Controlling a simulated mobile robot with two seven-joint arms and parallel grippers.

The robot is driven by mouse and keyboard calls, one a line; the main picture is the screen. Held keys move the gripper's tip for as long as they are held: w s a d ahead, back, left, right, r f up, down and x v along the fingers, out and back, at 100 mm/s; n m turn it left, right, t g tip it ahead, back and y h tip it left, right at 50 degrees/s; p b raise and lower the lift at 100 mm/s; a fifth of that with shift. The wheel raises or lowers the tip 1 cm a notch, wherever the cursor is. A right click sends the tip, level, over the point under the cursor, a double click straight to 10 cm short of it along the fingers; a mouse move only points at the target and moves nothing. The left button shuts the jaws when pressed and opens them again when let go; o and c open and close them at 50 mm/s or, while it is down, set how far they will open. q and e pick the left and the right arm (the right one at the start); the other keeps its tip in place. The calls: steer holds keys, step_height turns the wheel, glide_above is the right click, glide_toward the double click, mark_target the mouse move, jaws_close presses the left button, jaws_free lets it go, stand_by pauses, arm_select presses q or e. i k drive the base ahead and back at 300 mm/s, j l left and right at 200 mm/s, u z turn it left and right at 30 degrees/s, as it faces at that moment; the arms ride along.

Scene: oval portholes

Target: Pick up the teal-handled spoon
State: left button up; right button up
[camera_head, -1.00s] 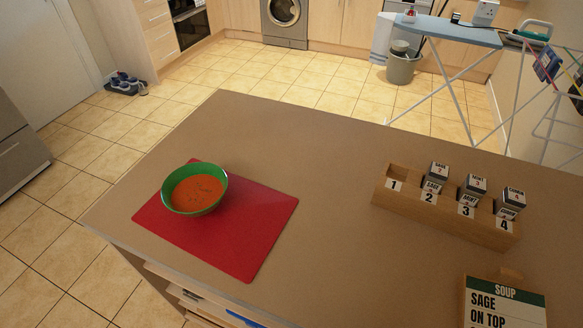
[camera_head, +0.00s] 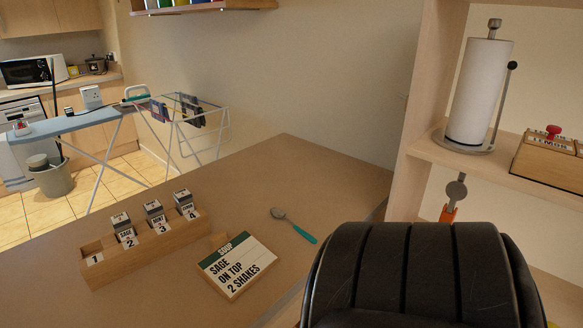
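The teal-handled spoon (camera_head: 303,233) lies on the brown countertop (camera_head: 300,170), to the right of the soup card. Its metal bowl points up and left, and its teal handle points down and right. A large black ribbed part, probably of my own arm, fills the lower right of the view, just right of the spoon. Neither gripper's fingers show.
The soup card (camera_head: 238,266) reads "SAGE ON TOP 2 SHAKES". A wooden rack (camera_head: 150,254) with numbered slots holds several spice shakers left of it. Shelves (camera_head: 425,150) at the right hold a paper towel roll (camera_head: 477,92). The counter behind the spoon is clear.

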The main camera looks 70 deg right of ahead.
mark_target(276, 213)
steer(key=z, duration=1.3)
steer(key=k, duration=0.05)
